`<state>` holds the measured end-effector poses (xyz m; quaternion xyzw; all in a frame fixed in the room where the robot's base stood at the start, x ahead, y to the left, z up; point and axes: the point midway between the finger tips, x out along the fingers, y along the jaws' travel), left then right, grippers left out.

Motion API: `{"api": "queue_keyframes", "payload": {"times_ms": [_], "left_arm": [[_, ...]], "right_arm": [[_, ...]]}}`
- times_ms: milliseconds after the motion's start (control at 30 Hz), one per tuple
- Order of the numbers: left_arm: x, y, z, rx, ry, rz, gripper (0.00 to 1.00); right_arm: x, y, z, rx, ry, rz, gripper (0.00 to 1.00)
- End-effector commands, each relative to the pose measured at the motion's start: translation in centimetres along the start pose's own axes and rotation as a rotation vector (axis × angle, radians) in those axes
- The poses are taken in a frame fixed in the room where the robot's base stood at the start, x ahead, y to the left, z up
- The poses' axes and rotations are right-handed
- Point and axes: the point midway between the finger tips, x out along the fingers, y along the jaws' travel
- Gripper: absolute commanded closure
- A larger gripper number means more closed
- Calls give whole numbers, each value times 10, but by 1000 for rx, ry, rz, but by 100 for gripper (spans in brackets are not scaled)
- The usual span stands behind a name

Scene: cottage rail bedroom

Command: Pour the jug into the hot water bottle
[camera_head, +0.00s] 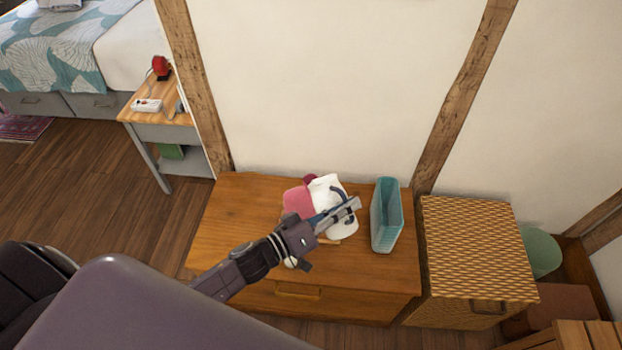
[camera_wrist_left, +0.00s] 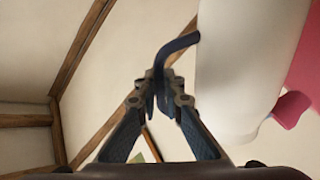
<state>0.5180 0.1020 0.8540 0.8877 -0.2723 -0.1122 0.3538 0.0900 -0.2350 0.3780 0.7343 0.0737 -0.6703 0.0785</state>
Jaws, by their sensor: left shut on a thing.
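The white jug (camera_head: 346,227) is above the wooden chest, partly hidden behind my left gripper (camera_head: 350,207). My left gripper is shut on the jug's dark blue handle, which shows in the left wrist view (camera_wrist_left: 178,46). The jug's white body (camera_wrist_left: 240,65) fills the upper right of that view. The pink hot water bottle (camera_head: 297,198) is just left of the jug in the head view, partly covered by it. Its pink shape also shows behind the jug in the left wrist view (camera_wrist_left: 306,62). I cannot tell whether any water is flowing. My right gripper is not in view.
A teal open bin (camera_head: 386,222) stands on the chest (camera_head: 232,225), right of the jug. A woven basket (camera_head: 475,245) is beside the chest. A side table (camera_head: 165,117) with small items stands at the upper left. The chest's left part is clear.

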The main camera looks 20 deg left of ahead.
Motion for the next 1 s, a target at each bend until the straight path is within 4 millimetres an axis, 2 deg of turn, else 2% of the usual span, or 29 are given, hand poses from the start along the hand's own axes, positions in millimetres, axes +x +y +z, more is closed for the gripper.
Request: {"api": "queue_keyframes", "payload": {"times_ms": [1000], "left_arm": [[1, 6, -15, -77, 3, 7, 100]], "right_arm": [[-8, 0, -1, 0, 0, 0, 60]]}}
